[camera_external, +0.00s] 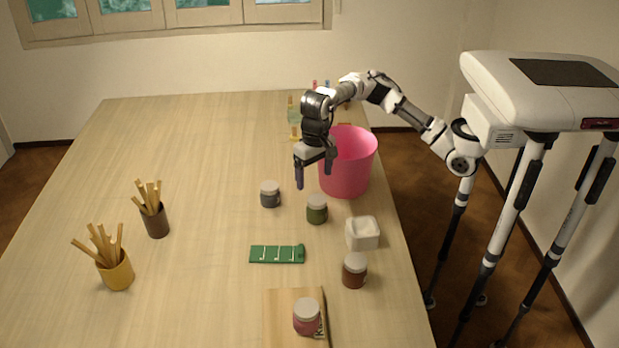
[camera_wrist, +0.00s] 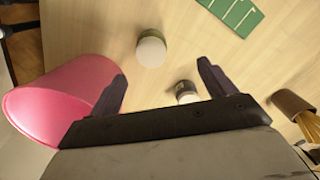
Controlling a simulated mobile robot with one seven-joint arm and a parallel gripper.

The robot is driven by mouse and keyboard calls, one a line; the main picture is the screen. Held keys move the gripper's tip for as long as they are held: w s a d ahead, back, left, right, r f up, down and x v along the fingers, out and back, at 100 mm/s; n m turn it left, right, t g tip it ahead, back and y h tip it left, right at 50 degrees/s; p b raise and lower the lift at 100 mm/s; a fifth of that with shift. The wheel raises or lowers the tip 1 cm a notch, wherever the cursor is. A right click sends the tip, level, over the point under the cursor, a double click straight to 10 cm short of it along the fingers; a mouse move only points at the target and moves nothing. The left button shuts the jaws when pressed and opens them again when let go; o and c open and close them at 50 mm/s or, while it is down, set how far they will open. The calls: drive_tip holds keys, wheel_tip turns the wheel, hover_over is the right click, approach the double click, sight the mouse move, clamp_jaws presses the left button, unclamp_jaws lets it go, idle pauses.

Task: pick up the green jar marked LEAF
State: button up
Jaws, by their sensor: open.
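The green jar (camera_external: 317,209) with a pale lid stands upright on the table, in front of the pink bucket. In the wrist view the green jar (camera_wrist: 151,50) is at the upper middle, seen mostly from above by its lid. I cannot read its label. My gripper (camera_external: 315,177) is open and empty, above the table and beside the bucket, apart from the green jar. In the wrist view my gripper's fingers (camera_wrist: 162,73) are spread, with the green jar beyond them. A grey jar (camera_external: 270,194) stands left of the green one; it also shows near the right finger (camera_wrist: 187,92).
The pink bucket (camera_external: 347,172) is close to my gripper. A white container (camera_external: 362,234), a brown jar (camera_external: 354,270), a green board (camera_external: 277,254) and a red jar (camera_external: 306,317) lie nearer the camera. Two stick-filled cups (camera_external: 155,220) (camera_external: 116,271) stand left. The table's far left is clear.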

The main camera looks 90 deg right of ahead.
sight(317, 199)
drive_tip(key=f, duration=0.2)
drive_tip(key=d+f, duration=0.1)
drive_tip(key=f, duration=0.2)
drive_tip(key=f+p, duration=0.1)
drive_tip(key=f, duration=0.1)
drive_tip(key=shift+d+f, duration=0.25)
drive_tip(key=shift+f, duration=0.15)
drive_tip(key=f+p, duration=0.1)
drive_tip(key=f, duration=0.1)
drive_tip(key=s+f+p, duration=0.1)
drive_tip(key=f, duration=0.2)
drive_tip(key=shift+f, duration=0.65)
drive_tip(key=c, duration=1.2)
